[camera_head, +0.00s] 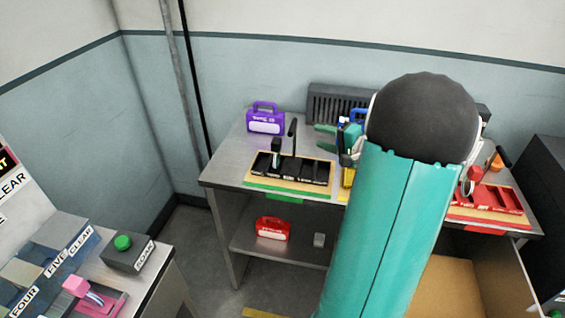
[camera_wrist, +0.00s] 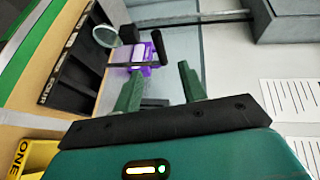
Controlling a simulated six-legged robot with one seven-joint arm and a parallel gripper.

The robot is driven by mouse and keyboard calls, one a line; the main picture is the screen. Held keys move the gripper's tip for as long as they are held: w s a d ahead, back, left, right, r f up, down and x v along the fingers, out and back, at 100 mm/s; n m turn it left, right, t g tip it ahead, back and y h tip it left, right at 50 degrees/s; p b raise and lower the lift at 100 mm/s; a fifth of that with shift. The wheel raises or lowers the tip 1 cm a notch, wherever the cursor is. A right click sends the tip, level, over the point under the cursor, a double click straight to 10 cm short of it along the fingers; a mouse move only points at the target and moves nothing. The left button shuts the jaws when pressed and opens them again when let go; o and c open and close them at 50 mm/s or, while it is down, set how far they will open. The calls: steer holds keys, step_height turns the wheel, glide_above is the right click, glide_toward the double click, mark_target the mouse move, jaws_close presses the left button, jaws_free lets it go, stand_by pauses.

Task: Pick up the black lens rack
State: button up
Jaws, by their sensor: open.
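The black lens rack (camera_head: 290,172) stands on a light wooden board on the metal table in the head view. It has several compartments in a row, and an upright black handle (camera_head: 293,136) rises behind it. A lens piece (camera_head: 276,152) stands in its left part. In the wrist view the rack (camera_wrist: 72,75) is at the left, with a round lens (camera_wrist: 105,36) at its far end and the handle (camera_wrist: 158,46) beyond my fingertips. My gripper (camera_wrist: 160,82) is open and empty, apart from the handle.
A purple case (camera_head: 265,119) stands behind the rack at the left. A red rack (camera_head: 488,198) is on the table's right side. A yellow block (camera_wrist: 30,158) is close at the wrist view's lower left. A red case (camera_head: 272,228) sits on the lower shelf.

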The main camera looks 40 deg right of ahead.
steer(key=x, duration=1.3)
steer(key=shift+w, duration=0.35)
steer(key=shift+f, duration=0.1)
jaws_close()
steer(key=shift+d, duration=0.1)
